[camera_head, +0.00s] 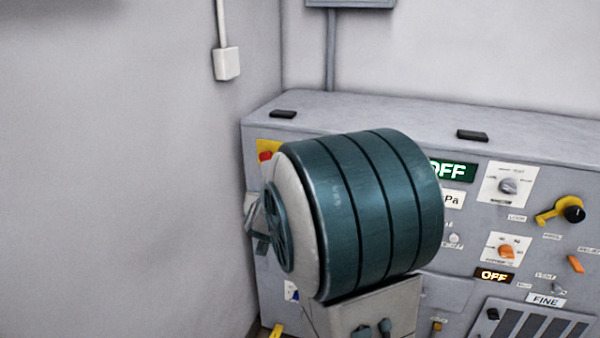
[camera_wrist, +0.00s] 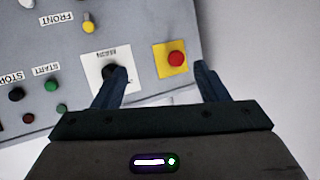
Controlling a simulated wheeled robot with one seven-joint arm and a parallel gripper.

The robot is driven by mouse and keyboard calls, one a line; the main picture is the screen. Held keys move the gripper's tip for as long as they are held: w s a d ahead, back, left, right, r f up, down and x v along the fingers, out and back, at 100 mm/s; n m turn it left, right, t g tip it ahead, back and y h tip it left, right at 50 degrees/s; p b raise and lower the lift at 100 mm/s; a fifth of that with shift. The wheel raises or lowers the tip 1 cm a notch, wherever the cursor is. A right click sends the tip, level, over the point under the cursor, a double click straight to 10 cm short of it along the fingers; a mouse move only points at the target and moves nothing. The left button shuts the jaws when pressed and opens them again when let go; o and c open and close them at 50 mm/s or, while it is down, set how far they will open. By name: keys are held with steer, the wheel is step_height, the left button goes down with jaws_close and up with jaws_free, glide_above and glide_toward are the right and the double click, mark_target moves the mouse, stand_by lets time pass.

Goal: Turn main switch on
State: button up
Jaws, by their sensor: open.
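A black rotary knob on a white plate, which I take to be the main switch (camera_wrist: 110,74), is in the wrist view, left of centre. Its label is upside down and blurred. My gripper (camera_wrist: 162,72) is open and empty in front of the panel.
A red emergency button (camera_wrist: 176,59) on a yellow plate shows between my fingers. Start (camera_wrist: 51,85) and stop (camera_wrist: 16,95) buttons lie further left. In the head view a green OFF display (camera_head: 453,171) and an orange knob (camera_head: 506,252) are on the grey cabinet.

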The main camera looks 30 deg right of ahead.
steer(key=w+d+m+h, duration=0.1)
steer(key=w+d+h, duration=0.2)
steer(key=d, duration=0.6)
steer(key=w+d+m+h, duration=0.1)
steer(key=w+d+h, duration=0.3)
steer(key=w+d, duration=0.3)
steer(key=d, duration=0.2)
steer(key=shift+d+f+m, duration=0.15)
steer(key=shift+d+m, duration=0.2)
steer(key=shift+m, duration=0.05)
steer(key=shift+w, duration=0.1)
steer(key=c, duration=1)
